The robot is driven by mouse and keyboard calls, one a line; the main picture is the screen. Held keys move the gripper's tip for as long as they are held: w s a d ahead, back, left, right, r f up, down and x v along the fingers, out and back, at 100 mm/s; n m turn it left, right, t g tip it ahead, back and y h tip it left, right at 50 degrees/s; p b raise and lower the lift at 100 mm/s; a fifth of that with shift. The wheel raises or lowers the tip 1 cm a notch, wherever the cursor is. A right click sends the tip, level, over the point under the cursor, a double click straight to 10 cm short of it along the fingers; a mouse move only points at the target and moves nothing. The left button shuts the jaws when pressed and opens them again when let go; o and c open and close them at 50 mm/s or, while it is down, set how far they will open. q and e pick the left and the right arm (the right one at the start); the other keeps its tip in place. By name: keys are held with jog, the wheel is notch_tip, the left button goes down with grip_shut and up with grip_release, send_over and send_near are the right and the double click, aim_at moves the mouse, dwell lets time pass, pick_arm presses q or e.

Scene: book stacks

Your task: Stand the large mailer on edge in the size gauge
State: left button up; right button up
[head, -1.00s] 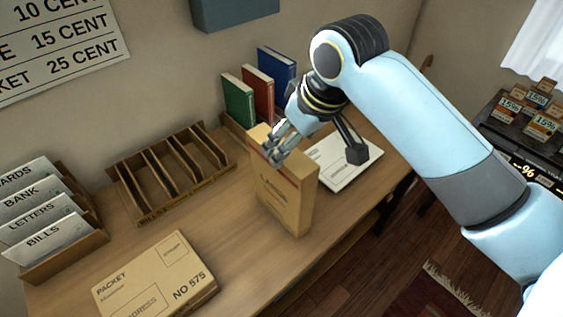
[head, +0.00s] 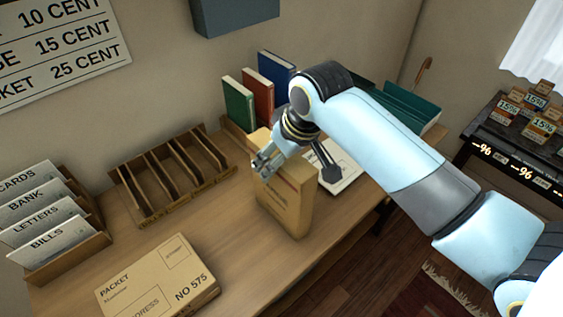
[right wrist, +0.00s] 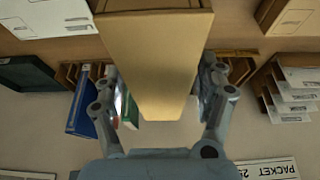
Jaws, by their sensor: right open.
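The large mailer (head: 288,207), a tan box marked LARGE, stands upright on the desk right of the size gauge. The size gauge (head: 158,213) appears to be the slotted wooden rack on the desk; its slots look empty. My right gripper (head: 265,164) is at the upper left part of the mailer. In the right wrist view the mailer (right wrist: 155,62) lies between the two spread fingers of my right gripper (right wrist: 165,95). The gripper is open around it; whether a finger touches it I cannot tell. My left gripper is not in view.
A packet (head: 160,278) lies flat at the desk's front left. A letter sorter (head: 65,250) stands at the left. Green, red and blue books (head: 262,92) stand behind the mailer. A white scale-like plate (head: 340,172) is partly hidden by my right arm. Bare desk lies between packet and mailer.

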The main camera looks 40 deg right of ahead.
jog(key=shift+f, duration=0.2)
dwell(0.3)
grip_shut()
dwell(0.3)
